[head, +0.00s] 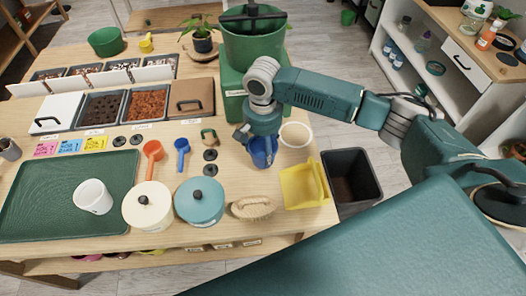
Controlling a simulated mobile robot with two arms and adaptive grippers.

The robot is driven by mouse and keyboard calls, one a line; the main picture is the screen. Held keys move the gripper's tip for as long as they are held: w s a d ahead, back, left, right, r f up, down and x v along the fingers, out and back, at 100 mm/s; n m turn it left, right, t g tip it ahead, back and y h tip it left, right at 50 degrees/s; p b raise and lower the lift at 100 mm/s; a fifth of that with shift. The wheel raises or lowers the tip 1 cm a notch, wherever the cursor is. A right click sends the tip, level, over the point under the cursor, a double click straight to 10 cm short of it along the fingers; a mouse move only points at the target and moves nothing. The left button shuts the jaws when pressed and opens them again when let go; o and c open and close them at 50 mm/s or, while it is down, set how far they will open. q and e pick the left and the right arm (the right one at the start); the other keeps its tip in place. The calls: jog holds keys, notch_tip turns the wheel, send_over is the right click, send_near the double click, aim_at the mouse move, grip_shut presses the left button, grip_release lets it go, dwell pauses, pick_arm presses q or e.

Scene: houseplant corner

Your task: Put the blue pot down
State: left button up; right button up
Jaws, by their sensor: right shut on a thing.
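The blue pot (263,157) is near the right part of the wooden table, below my right gripper (262,141). My right gripper points down and is shut on the pot, its fingers partly hidden by the wrist and the pot. I cannot tell whether the pot's base touches the table. My left gripper is not in view.
A cream bowl (296,134) is just right of the pot, and a yellow scoop-like tray (303,186) is below right. A brush (252,207), a teal lidded jar (199,201) and a green tray (50,200) holding a white pot (93,197) are nearer. A dark bin (368,202) stands beside the table.

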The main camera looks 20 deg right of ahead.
notch_tip(320, 180, down, 2)
jog(key=shift+f, duration=0.35)
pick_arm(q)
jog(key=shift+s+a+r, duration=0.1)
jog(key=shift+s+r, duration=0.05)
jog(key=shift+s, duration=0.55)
pick_arm(e)
jog(key=o, duration=1.2)
